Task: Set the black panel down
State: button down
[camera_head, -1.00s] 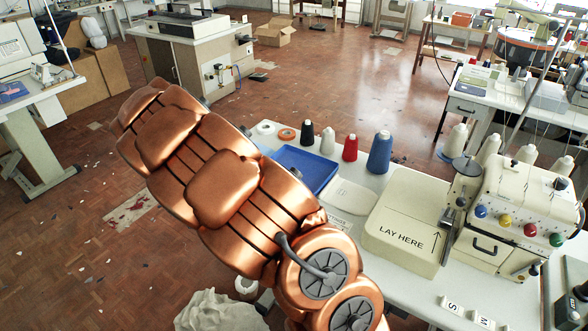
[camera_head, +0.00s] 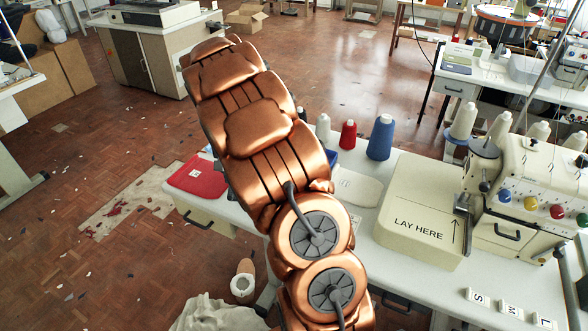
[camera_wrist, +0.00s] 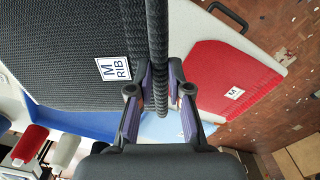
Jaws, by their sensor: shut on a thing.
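The black ribbed panel (camera_wrist: 70,45), with a white "M RIB" label, fills the upper left of the wrist view. My gripper (camera_wrist: 160,88) is shut on a ribbed black edge of it, which runs between the two fingers. In the head view my copper arm hides both the gripper and the panel. A cream block marked "LAY HERE" (camera_head: 400,245), with an arrow, stands on the white table right of my arm. I cannot tell the panel's height above the table.
A red panel labelled M (camera_head: 200,177) lies at the table's left end and shows in the wrist view (camera_wrist: 225,75). A blue surface (camera_wrist: 88,122) lies below the black panel. Thread cones (camera_head: 381,138) stand behind the block; a sewing machine (camera_head: 540,185) stands right of it.

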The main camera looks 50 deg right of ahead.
jog(key=s+d+m, duration=0.2)
jog(key=d, duration=0.2)
jog(key=s+d+f+m+b, duration=0.1)
jog(key=d+m, duration=0.1)
jog(key=d, duration=0.2)
jog(key=s+d+f+m+b, duration=0.1)
jog(key=s+d, duration=0.1)
jog(key=d, duration=0.2)
jog(key=shift+s+d+f+m, duration=0.2)
jog(key=shift+s+d+m, duration=0.1)
jog(key=shift+d+m, duration=0.1)
jog(key=shift+w+d, duration=0.15)
jog(key=w+d+p, duration=0.1)
jog(key=w+d, duration=0.2)
jog(key=w, duration=0.1)
jog(key=w+d+f+p, duration=0.1)
jog(key=w+d+p, duration=0.1)
jog(key=w, duration=0.2)
jog(key=w+d+p, duration=0.1)
jog(key=w+d, duration=0.2)
jog(key=w, duration=0.1)
jog(key=shift+d+f, duration=0.2)
jog(key=shift+d, duration=0.1)
jog(key=shift+w+d+f, duration=0.1)
jog(key=shift+w, duration=0.1)
notch_tip(320, 180, down, 2)
jog(key=shift+f+p, duration=0.25)
jog(key=shift+p, duration=0.8)
jog(key=shift+w+f, duration=0.1)
jog(key=shift+f, duration=0.35)
